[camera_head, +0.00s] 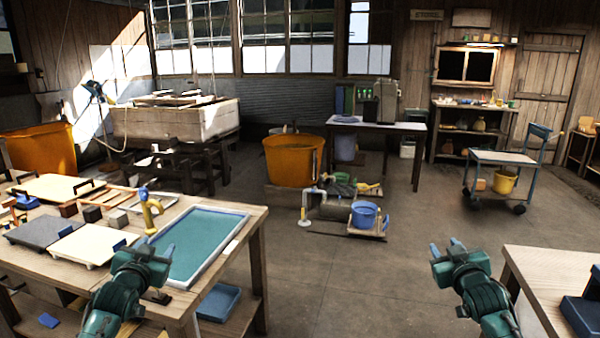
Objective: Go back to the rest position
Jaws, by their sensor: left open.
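My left gripper (152,246) is over the right front part of the left workbench (256,217), beside a white-framed tray with a teal surface (207,239). Its blue fingertips are apart, and I see nothing between them. My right gripper (446,247) is over the open floor, left of the right-hand table (549,267). Its blue fingertips are also apart with nothing visible between them. Both arms come up from the bottom edge of the view.
The left bench holds flat boards (82,245), small dark blocks (92,214) and a yellow tap-like fitting (150,208). A blue bin (219,302) sits below. A blue bucket (364,214) and orange tub (291,160) stand beyond. The middle floor is clear.

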